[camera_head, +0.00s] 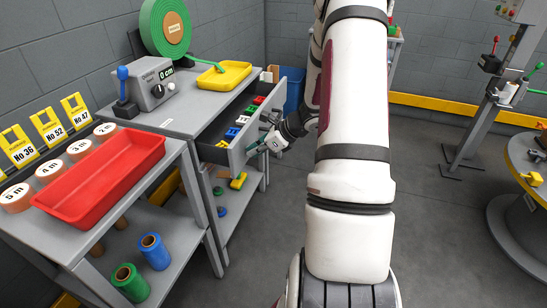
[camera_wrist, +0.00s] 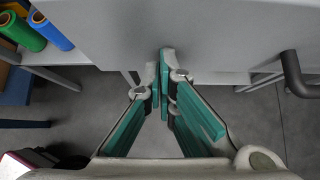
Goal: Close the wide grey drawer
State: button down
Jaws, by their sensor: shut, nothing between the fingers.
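The wide grey drawer (camera_head: 238,155) is pulled out from the grey cabinet under the tabletop. Red, blue, white and yellow pieces lie in it. My gripper (camera_head: 254,149) is outside the drawer, by the near part of its front panel. In the wrist view the teal fingers of my gripper (camera_wrist: 163,65) are together and empty, with tips close to the grey front (camera_wrist: 215,35); I cannot tell whether they touch. The dark bar handle (camera_wrist: 292,75) is to the right of the fingers, not held.
A yellow tray (camera_head: 224,75) and a control box (camera_head: 150,82) stand on the cabinet top. A red tray (camera_head: 103,180) is on the nearer table. A blue bin (camera_head: 293,90) stands behind the drawer. Open floor (camera_head: 430,215) lies to the right.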

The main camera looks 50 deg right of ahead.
aim_at(222, 144)
jog(key=w+a, duration=0.1)
jog(key=w, duration=0.2)
jog(key=w+a, duration=0.2)
jog(key=w, duration=0.2)
jog(key=w+a, duration=0.1)
jog(key=w, duration=0.2)
jog(key=shift+w+a+b, duration=0.15)
jog(key=shift+w+b, duration=0.05)
jog(key=shift+b, duration=0.2)
jog(key=shift+w+a, duration=0.1)
jog(key=shift+w, duration=0.05)
jog(key=shift+w+r, duration=0.1)
